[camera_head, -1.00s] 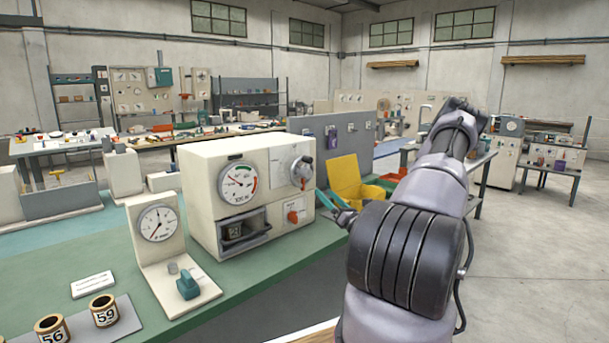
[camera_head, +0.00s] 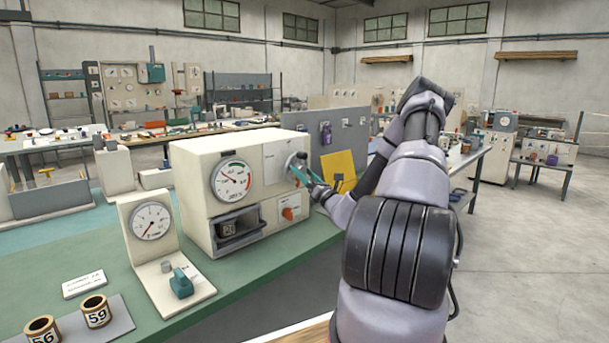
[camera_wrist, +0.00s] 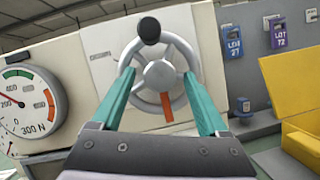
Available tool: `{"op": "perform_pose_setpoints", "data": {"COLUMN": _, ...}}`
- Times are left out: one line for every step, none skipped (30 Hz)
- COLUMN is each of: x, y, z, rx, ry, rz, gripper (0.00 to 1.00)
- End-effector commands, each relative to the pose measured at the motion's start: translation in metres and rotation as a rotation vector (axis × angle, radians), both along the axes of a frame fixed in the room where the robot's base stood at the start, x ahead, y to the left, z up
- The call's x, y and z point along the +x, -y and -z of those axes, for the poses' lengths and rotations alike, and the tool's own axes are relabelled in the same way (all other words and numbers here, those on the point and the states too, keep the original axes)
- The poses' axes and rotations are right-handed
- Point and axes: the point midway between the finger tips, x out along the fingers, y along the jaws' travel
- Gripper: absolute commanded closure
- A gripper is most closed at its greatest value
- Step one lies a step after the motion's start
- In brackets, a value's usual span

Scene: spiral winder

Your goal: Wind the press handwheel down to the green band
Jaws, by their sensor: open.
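The press is a cream box (camera_head: 190,175) on the green bench. Its grey handwheel (camera_head: 297,161) is on the front panel, partly hidden by my gripper. In the wrist view the handwheel (camera_wrist: 160,73) shows three spokes, a black knob (camera_wrist: 149,30) at the top and an orange mark below the hub. The press gauge (camera_head: 232,181) has a green band (camera_wrist: 16,73) and a red band; its red needle points up and left, outside the green. My gripper (camera_wrist: 159,74) is open, its teal fingers on either side of the wheel's hub; contact cannot be told. It also shows in the head view (camera_head: 303,176).
An orange knob (camera_head: 289,213) and a dark recess (camera_head: 238,230) are below the wheel and gauge. A smaller gauge stand (camera_head: 151,221) is to the left. A yellow bin (camera_wrist: 298,120) and a grey board with tags (camera_wrist: 240,75) are on the right.

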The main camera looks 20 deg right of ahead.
Motion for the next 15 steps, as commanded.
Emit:
{"op": "perform_pose_setpoints", "data": {"x": 0.0001, "y": 0.0, "z": 0.0, "rx": 0.0, "ry": 0.0, "rz": 0.0, "gripper": 0.22}}
{"op": "perform_pose_setpoints", "data": {"x": 0.0, "y": 0.0, "z": 0.0, "rx": 0.0, "ry": 0.0, "rz": 0.0, "gripper": 0.22}}
{"op": "perform_pose_setpoints", "data": {"x": -0.0001, "y": 0.0, "z": 0.0, "rx": 0.0, "ry": 0.0, "rz": 0.0, "gripper": 0.22}}
{"op": "perform_pose_setpoints", "data": {"x": -0.0001, "y": 0.0001, "z": -0.0001, "rx": 0.0, "ry": 0.0, "rz": 0.0, "gripper": 0.22}}
{"op": "perform_pose_setpoints", "data": {"x": -0.0001, "y": 0.0001, "z": -0.0001, "rx": 0.0, "ry": 0.0, "rz": 0.0, "gripper": 0.26}}
{"op": "perform_pose_setpoints", "data": {"x": -0.0002, "y": 0.0, "z": 0.0001, "rx": 0.0, "ry": 0.0, "rz": 0.0, "gripper": 0.42}}
{"op": "perform_pose_setpoints", "data": {"x": -0.0002, "y": 0.0, "z": 0.0001, "rx": 0.0, "ry": 0.0, "rz": 0.0, "gripper": 0.53}}
{"op": "perform_pose_setpoints", "data": {"x": -0.0003, "y": 0.0001, "z": 0.0001, "rx": 0.0, "ry": 0.0, "rz": 0.0, "gripper": 0.65}}
{"op": "perform_pose_setpoints", "data": {"x": -0.0003, "y": 0.0001, "z": 0.0001, "rx": 0.0, "ry": 0.0, "rz": 0.0, "gripper": 0.8}}
{"op": "perform_pose_setpoints", "data": {"x": -0.0003, "y": 0.0001, "z": 0.0001, "rx": 0.0, "ry": 0.0, "rz": 0.0, "gripper": 0.91}}
{"op": "perform_pose_setpoints", "data": {"x": -0.0003, "y": 0.0001, "z": 0.0001, "rx": 0.0, "ry": 0.0, "rz": 0.0, "gripper": 1.0}}
{"op": "perform_pose_setpoints", "data": {"x": -0.0004, "y": 0.0001, "z": 0.0001, "rx": 0.0, "ry": 0.0, "rz": 0.0, "gripper": 1.0}}
{"op": "perform_pose_setpoints", "data": {"x": -0.0004, "y": 0.0001, "z": 0.0001, "rx": 0.0, "ry": 0.0, "rz": 0.0, "gripper": 1.0}}
{"op": "perform_pose_setpoints", "data": {"x": -0.0004, "y": 0.0, "z": 0.0001, "rx": 0.001, "ry": 0.0, "rz": 0.0, "gripper": 1.0}}
{"op": "perform_pose_setpoints", "data": {"x": -0.0004, "y": -0.0001, "z": 0.0002, "rx": 0.003, "ry": -0.001, "rz": 0.0, "gripper": 1.0}}
